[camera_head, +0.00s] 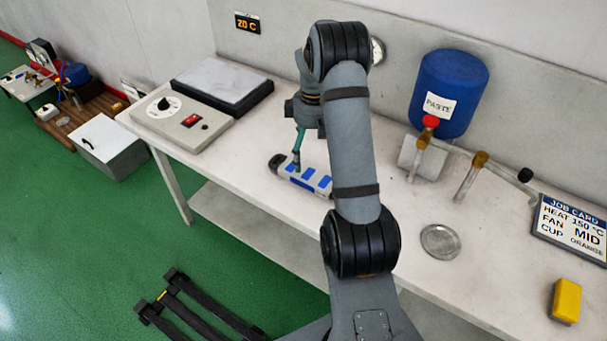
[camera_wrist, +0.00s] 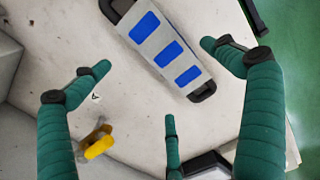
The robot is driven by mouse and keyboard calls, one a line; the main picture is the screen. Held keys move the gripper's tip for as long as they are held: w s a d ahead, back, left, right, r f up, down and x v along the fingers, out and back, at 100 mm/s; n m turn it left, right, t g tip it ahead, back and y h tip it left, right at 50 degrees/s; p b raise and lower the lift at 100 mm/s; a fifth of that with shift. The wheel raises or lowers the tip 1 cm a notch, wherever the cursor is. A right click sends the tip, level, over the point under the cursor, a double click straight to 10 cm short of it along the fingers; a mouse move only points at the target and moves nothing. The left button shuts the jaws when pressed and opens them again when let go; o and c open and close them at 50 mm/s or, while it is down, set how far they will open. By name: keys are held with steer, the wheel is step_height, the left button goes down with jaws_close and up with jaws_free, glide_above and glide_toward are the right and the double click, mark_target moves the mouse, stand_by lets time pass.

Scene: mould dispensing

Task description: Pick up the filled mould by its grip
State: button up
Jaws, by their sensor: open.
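The filled mould (camera_head: 312,181) is a pale grey tray with several blue-filled cavities, lying on the white bench. My gripper (camera_wrist: 155,65) has green fingers spread wide, open and empty, with one fingertip near the mould's right side. In the head view a green finger of my gripper (camera_head: 298,148) overlaps the mould's left part; I cannot tell whether they touch.
A hotplate-like slab (camera_head: 221,79) and a dial box (camera_head: 182,117) stand to the left. A blue paste drum (camera_head: 452,85) with taps stands behind right. A round metal dish (camera_head: 440,241), job card (camera_head: 572,228) and yellow block (camera_head: 566,301) are on the right. Bench between is mostly clear.

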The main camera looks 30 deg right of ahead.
mark_target(311, 171)
steer(key=shift+f, duration=0.95)
steer(key=f, duration=0.2)
steer(key=f+p, duration=0.1)
steer(key=f, duration=0.1)
steer(key=shift+s+a+f, duration=0.1)
steer(key=shift+s+a, duration=0.1)
steer(key=shift+f, duration=0.6)
steer(key=shift+c, duration=0.4)
steer(key=shift+w+r, duration=0.1)
steer(key=c, duration=1.7)
